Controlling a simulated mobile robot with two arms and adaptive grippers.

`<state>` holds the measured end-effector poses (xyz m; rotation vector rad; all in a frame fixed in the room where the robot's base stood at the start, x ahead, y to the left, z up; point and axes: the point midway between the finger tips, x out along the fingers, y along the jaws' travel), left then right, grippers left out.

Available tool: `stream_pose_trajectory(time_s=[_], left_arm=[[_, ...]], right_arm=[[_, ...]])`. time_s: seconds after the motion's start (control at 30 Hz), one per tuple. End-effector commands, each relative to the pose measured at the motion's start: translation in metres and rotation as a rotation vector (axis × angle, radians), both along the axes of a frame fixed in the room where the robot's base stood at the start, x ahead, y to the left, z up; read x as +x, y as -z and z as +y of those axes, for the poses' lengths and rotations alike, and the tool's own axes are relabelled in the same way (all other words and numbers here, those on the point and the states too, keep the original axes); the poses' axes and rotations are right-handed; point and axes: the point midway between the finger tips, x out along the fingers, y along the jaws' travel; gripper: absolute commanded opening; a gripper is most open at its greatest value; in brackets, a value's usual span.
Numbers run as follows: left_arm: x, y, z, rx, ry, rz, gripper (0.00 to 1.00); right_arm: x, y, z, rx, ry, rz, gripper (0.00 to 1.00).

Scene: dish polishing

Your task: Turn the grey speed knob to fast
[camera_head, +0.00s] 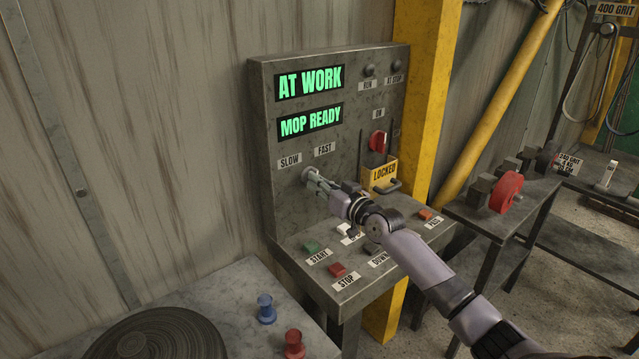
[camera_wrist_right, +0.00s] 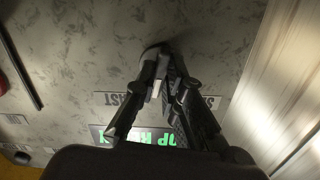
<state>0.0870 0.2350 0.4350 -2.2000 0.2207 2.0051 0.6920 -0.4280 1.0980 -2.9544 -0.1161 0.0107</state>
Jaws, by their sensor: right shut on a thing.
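The grey speed knob sits on the upright face of the control panel (camera_head: 349,186), below the SLOW label (camera_head: 290,160) and the FAST label (camera_head: 325,149). My right gripper (camera_head: 314,180) reaches it from the right and is shut on it, covering most of it. In the right wrist view a dark rounded edge of the knob (camera_wrist_right: 151,51) shows at the fingertips of my right gripper (camera_wrist_right: 163,65). Which label the knob points to is hidden. My left gripper is not in view.
Screens read AT WORK (camera_head: 310,82) and MOP READY (camera_head: 310,122). A red switch (camera_head: 377,141) sits above a LOCKED plate (camera_head: 384,173). Green START (camera_head: 311,247) and red STOP (camera_head: 338,270) buttons lie on the ledge below my arm. A yellow post (camera_head: 432,80) stands right.

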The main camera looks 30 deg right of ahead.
Motion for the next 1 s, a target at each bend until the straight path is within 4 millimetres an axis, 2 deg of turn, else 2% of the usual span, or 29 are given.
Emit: stream_pose_trajectory(time_s=[0.2,0.5,1.0], left_arm=[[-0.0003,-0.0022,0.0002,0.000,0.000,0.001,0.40],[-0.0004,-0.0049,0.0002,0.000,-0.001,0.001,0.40],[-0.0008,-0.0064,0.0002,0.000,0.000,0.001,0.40]], right_arm=[[0.0000,0.0002,0.0004,0.198,0.001,0.017,0.00],[0.0000,0.0001,0.0006,0.406,0.001,0.033,0.00],[-0.0002,0.0004,0.0008,0.527,0.001,0.044,0.00]])
